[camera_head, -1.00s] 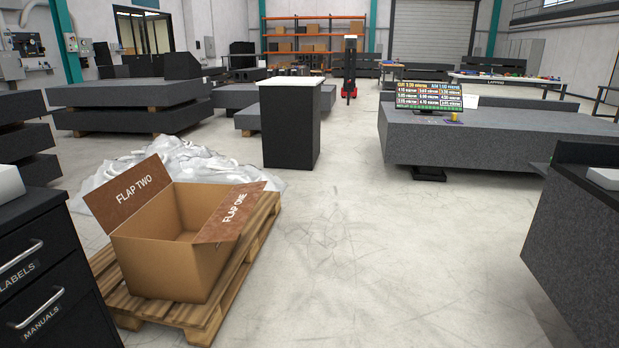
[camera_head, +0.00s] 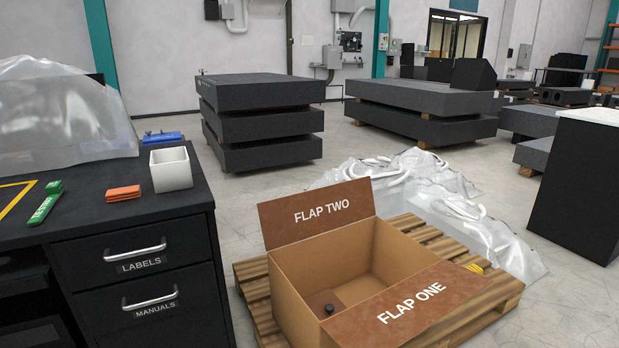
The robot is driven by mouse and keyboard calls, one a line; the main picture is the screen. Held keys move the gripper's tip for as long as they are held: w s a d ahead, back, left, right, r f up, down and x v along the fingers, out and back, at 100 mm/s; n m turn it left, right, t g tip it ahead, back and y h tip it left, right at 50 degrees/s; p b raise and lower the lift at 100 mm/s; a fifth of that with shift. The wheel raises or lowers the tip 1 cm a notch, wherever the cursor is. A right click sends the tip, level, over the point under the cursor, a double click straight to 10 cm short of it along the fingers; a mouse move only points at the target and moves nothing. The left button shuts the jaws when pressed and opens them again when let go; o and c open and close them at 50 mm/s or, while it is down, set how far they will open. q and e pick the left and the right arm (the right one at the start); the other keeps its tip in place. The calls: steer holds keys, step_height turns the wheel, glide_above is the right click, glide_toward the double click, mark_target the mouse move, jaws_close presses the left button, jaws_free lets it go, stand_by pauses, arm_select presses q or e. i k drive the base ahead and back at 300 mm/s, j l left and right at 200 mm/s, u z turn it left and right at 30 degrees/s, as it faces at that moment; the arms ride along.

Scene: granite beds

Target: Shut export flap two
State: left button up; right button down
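Flap two (camera_head: 318,211) is a brown panel with white "FLAP TWO" lettering, standing up and open at the back left edge of the cardboard box (camera_head: 296,304). Flap one (camera_head: 425,309), lettered "FLAP ONE", is tilted outward and open on the right side of the box. The box is open on top, and a small dark round item (camera_head: 329,308) shows in its lower inside. Neither of my grippers is in view.
The box stands on a wooden pallet (camera_head: 497,291). A black cabinet (camera_head: 153,254) with drawers is close on the left, bearing a white cup (camera_head: 171,169). Crumpled plastic sheeting (camera_head: 465,216) lies behind the pallet. Stacked granite slabs (camera_head: 263,121) stand further back.

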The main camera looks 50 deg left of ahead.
mark_target(289, 219)
steer(key=i+l+u, duration=0.1)
steer(key=i+u, duration=0.2)
steer(key=u, duration=0.15)
steer(key=i+l+u, duration=0.25)
steer(key=u, duration=0.2)
steer(key=i+l+u, duration=0.2)
steer(key=u, duration=0.25)
steer(key=i+l+u, duration=0.15)
steer(key=l+u, duration=0.25)
steer(key=i+l+u, duration=0.1)
steer(key=l+u, duration=0.8)
